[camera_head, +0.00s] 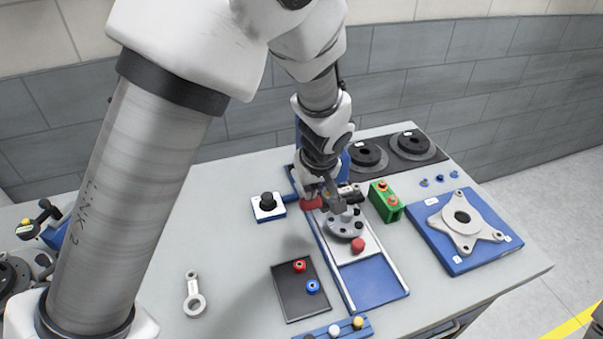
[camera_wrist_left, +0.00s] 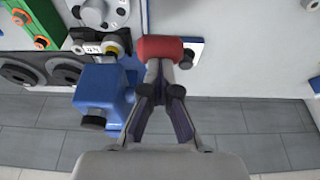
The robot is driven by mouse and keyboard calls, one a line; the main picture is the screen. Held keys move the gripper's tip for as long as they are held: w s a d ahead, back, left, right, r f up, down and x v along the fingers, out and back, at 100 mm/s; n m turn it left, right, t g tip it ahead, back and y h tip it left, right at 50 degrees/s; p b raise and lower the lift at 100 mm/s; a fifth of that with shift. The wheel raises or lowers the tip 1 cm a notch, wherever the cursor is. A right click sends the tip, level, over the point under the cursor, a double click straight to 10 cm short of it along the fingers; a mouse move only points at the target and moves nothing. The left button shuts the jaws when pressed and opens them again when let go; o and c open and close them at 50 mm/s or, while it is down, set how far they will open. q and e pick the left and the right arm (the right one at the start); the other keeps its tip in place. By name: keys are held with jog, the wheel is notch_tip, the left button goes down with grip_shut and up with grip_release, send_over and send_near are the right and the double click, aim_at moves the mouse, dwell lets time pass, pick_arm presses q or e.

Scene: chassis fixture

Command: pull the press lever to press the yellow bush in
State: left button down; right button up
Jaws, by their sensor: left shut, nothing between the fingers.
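The press lever's red handle (camera_wrist_left: 166,48) lies just beyond my left gripper's fingertips in the left wrist view. The red handle also shows in the head view (camera_head: 311,204). My left gripper (camera_wrist_left: 160,70) is shut and empty, its tips close against the handle; whether they touch it I cannot tell. In the head view my left gripper (camera_head: 334,198) partly covers the press. The blue press body (camera_wrist_left: 104,98) stands beside the gripper. A yellow bush (camera_wrist_left: 111,51) shows at the press, partly hidden. My right gripper is not seen.
A green block (camera_head: 385,201) and a blue tray (camera_head: 455,255) with a grey plate stand right of the rail fixture (camera_head: 375,284). A black tray (camera_head: 291,304) with red and blue parts lies in front. A grey link (camera_head: 194,296) lies left on open table.

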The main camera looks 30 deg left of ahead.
aim_at(310, 205)
pick_arm(q)
jog(key=shift+f, duration=0.1)
jog(key=shift+f+b, duration=0.7)
jog(key=shift+f, duration=0.1)
jog(key=shift+f+b, duration=0.4)
jog(key=shift+b, duration=0.1)
jog(key=shift+w+f+b, duration=0.1)
jog(key=shift+f+b, duration=0.25)
jog(key=shift+f, duration=0.05)
jog(key=shift+b+x, duration=0.8)
jog(key=shift+b, duration=0.1)
jog(key=shift+d+f, duration=0.1)
